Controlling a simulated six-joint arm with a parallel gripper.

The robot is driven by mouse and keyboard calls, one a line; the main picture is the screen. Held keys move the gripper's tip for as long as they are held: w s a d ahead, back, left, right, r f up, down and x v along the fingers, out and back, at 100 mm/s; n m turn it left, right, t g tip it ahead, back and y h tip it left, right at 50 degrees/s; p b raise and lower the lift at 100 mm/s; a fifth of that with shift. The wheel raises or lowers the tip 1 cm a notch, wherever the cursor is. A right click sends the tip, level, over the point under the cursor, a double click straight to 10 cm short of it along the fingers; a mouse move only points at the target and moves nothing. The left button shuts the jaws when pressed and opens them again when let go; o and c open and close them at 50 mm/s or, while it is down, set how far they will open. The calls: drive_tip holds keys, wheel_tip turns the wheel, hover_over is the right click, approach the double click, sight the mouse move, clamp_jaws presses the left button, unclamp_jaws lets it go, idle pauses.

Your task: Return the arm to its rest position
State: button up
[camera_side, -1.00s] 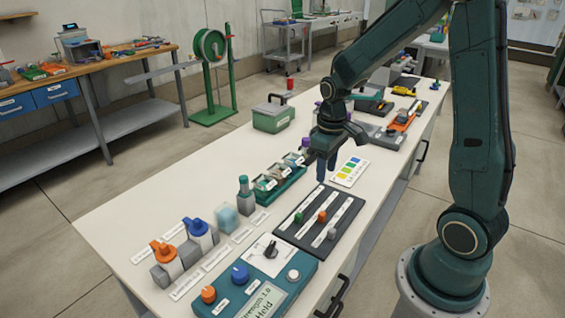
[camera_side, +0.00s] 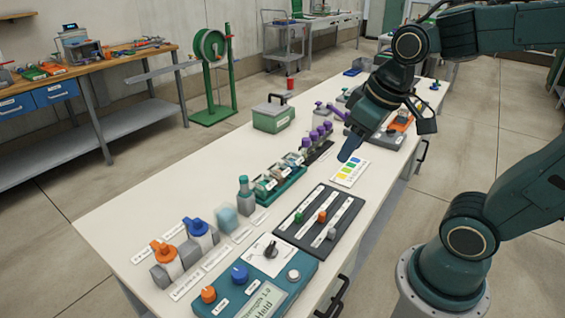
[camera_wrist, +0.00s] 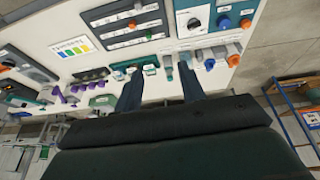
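My gripper (camera_side: 350,147) hangs in the air above the white bench, near the colour chart card, tilted down toward the left in the side view. In the wrist view my gripper (camera_wrist: 160,70) shows two dark fingers well apart with nothing held between them. My arm is folded back, with its upper links reaching to the right edge of the side view. The slider panel (camera_side: 292,222) and the teal control box (camera_side: 238,296) stand on the near part of the bench, clear of the gripper.
Orange (camera_side: 168,262) and blue (camera_side: 200,234) valves, a green-capped bottle (camera_side: 245,196), a tray of packets (camera_side: 275,183) and purple-topped parts (camera_side: 320,133) line the bench. A green case (camera_side: 273,116) stands behind. Open floor lies right of the bench.

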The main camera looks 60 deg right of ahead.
drive_tip(key=shift+t, duration=0.7)
drive_tip(key=shift+s+a+r, duration=0.3)
drive_tip(key=shift+s+a, duration=0.05)
drive_tip(key=shift+s, duration=0.5)
drive_tip(key=shift+s+a+r, duration=0.35)
drive_tip(key=shift+s, duration=0.45)
drive_tip(key=shift+s+a+r, duration=0.3)
drive_tip(key=shift+s+a, duration=0.05)
drive_tip(key=shift+s, duration=0.5)
